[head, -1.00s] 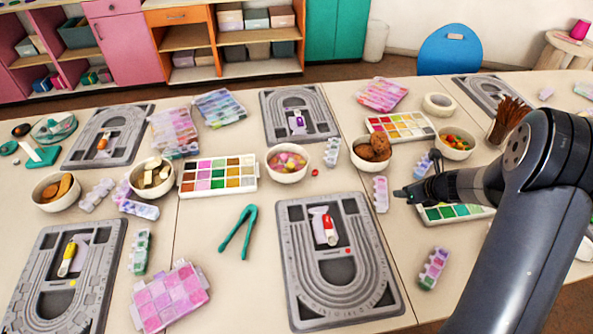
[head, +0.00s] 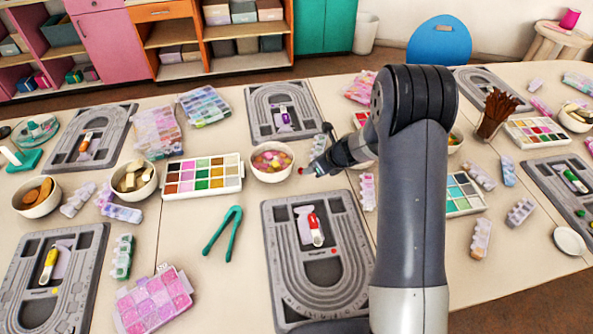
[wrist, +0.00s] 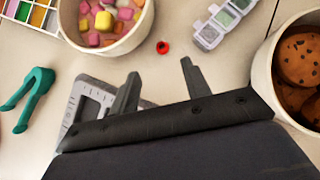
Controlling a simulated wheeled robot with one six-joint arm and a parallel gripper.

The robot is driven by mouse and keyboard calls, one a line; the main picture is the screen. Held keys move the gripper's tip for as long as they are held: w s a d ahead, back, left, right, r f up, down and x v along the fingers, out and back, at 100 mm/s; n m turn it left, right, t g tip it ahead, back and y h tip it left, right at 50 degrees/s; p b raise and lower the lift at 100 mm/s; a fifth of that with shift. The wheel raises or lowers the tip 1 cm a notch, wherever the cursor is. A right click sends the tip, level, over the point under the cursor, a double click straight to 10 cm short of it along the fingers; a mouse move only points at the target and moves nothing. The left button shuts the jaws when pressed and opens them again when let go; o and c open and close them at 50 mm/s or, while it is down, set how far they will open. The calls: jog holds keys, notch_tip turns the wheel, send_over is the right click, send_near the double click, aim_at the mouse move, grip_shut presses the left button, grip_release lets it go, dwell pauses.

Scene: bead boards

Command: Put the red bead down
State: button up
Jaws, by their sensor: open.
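The red bead (wrist: 162,47) lies on the bare table between the bowl of pink and yellow pieces (wrist: 108,20) and a clear lidded strip box (wrist: 222,22). In the head view the red bead (head: 300,170) shows just by the gripper's tip. My gripper (wrist: 160,72) is open and empty. Its two fingers point toward the bead, which is beyond the fingertips and apart from them. In the head view my gripper (head: 312,165) hangs over the table to the right of the bowl.
A grey bead board (head: 275,255) with a red-capped item and a small red dot is in front. Green tweezers (head: 222,232) lie left of it. A cookie bowl (wrist: 264,75) stands close on the right. A colour-compartment tray (head: 203,191) is at left.

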jog(key=shift+p+x, duration=0.6)
jog(key=shift+x, duration=3.25)
jog(key=shift+w+d+r, duration=0.1)
jog(key=shift+w+d, duration=0.05)
jog(key=shift+c, duration=0.3)
grip_shut()
notch_tip(320, 180, up, 10)
jog(key=s+d+r+m+t+h, duration=0.2)
jog(key=s+d+r+m, duration=0.3)
jog(key=s+d+r, duration=0.6)
jog(key=shift+d+r+m+h+p, duration=0.35)
jog(key=shift+d+r+h, duration=0.25)
jog(key=shift+d+r, duration=0.35)
